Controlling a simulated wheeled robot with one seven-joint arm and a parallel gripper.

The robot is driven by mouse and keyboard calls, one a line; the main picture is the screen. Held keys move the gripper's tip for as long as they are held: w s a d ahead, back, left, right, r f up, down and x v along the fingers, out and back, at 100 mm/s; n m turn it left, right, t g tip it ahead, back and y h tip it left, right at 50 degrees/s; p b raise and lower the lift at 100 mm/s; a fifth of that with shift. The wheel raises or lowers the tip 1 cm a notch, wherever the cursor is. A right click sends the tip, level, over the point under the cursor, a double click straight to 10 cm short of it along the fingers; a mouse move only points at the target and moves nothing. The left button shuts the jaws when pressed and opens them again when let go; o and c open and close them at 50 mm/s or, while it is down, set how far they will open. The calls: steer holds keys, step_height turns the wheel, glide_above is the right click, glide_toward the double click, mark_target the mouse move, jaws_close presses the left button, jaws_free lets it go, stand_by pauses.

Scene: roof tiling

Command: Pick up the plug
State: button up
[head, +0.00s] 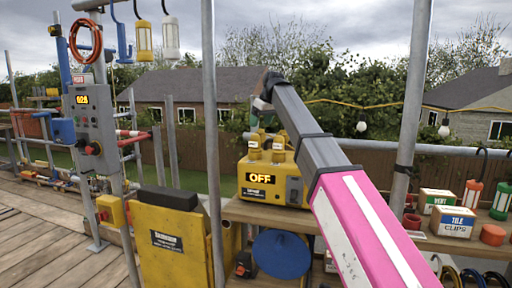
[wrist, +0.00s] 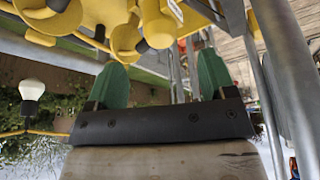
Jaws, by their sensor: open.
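A yellow power box (head: 290,190) reading OFF stands on the wooden bench, with several yellow plug-like pieces (head: 278,148) on its top. I cannot tell for sure which piece is the plug. My gripper (wrist: 160,62) is open in the wrist view, its two green fingers apart with nothing between their tips. A yellow plug-like piece (wrist: 158,24) is just beyond the fingertips, near the gap, and others (wrist: 124,40) lie to its left. The wrist view looks upside down.
Metal scaffold poles (head: 211,130) stand left and right of my arm. Boxes of vents and tile clips (head: 452,221) and lanterns (head: 473,193) are on the bench at right. A grey control panel (head: 92,125) stands at left. A bulb string crosses behind the box.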

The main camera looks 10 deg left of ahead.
mark_target(255, 139)
steer(key=x, duration=0.9)
steer(key=shift+w+a+f, duration=0.1)
steer(key=shift+f, duration=0.05)
steer(key=c, duration=1.1)
